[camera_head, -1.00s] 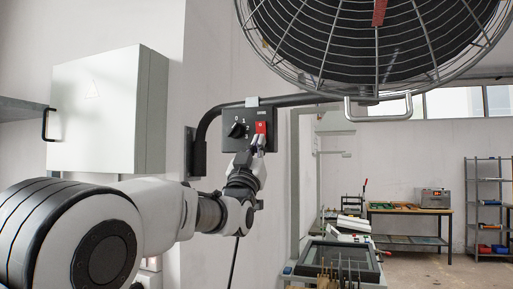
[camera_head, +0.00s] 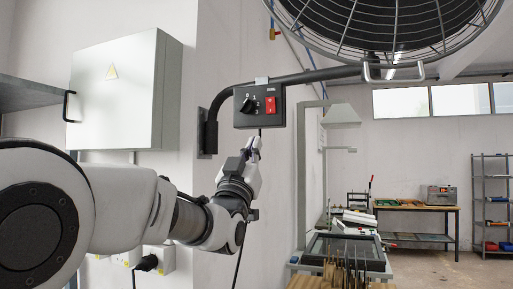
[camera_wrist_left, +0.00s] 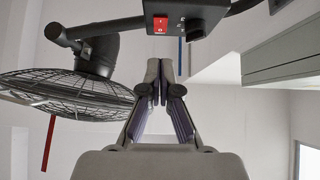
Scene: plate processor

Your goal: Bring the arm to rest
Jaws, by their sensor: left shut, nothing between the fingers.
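My left gripper (camera_head: 252,145) is shut and empty. It points up, just below the black control box, with a small gap between them in the head view. In the left wrist view the shut fingertips (camera_wrist_left: 160,65) stand under the box. The control box (camera_head: 240,118) carries a black rotary knob (camera_head: 248,106) and a red switch (camera_head: 270,105); the red switch also shows in the left wrist view (camera_wrist_left: 160,24). The box hangs on a dark bent wall arm (camera_head: 222,99). My right gripper is in neither view.
A large caged fan (camera_head: 385,30) hangs at the top right. A white wall cabinet (camera_head: 125,90) is at the left. Workbenches (camera_head: 335,252) and a shelf (camera_head: 490,200) stand at the back right. Sockets with a plug (camera_head: 150,262) sit low on the wall. Open floor lies at the right.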

